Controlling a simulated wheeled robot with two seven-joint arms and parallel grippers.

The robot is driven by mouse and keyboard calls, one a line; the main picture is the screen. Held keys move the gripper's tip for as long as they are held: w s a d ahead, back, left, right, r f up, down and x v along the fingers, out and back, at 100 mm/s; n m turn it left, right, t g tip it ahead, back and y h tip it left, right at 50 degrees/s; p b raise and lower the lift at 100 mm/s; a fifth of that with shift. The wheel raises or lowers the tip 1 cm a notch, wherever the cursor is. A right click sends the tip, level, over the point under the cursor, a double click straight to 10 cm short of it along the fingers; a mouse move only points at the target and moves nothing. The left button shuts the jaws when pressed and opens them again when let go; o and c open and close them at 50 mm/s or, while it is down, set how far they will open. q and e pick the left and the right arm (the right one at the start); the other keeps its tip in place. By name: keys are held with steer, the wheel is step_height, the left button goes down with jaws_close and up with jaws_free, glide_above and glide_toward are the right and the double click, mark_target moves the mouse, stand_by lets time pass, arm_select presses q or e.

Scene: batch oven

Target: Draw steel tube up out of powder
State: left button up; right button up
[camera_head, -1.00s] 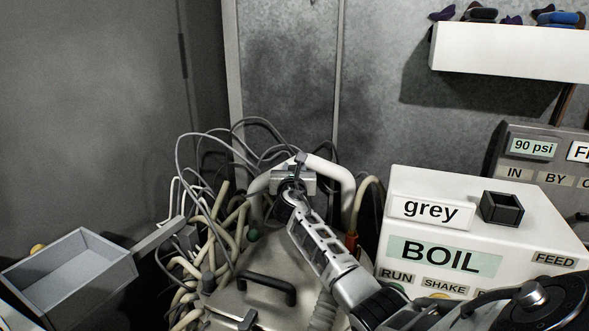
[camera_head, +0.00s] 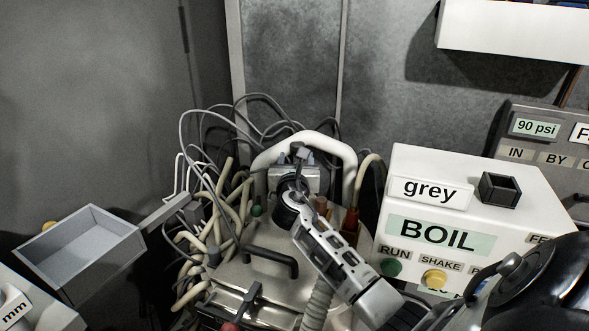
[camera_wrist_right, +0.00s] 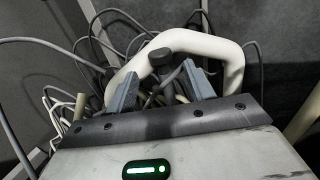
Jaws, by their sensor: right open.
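My right gripper (camera_head: 296,160) is open in front of the white arched handle (camera_head: 347,150). In the right wrist view its two blue-grey fingers (camera_wrist_right: 159,76) stand apart. A dark round-topped knob on a stem (camera_wrist_right: 160,58) shows in the gap between the fingers, apart from both; the knob's top also shows in the head view (camera_head: 302,151). I cannot tell whether it belongs to the steel tube. No bare steel tube or powder can be made out; my gripper and wrist hide what is below. My left gripper is out of view.
Loose cables and hoses (camera_head: 205,215) crowd the left of the handle. A black handle (camera_head: 270,257) sits on the metal lid in front. A grey open tray (camera_head: 80,252) is left.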

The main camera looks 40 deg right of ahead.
steer(key=v, duration=0.7)
steer(key=shift+p, duration=0.35)
steer(key=shift+s+a, duration=0.1)
steer(key=shift+a, duration=0.05)
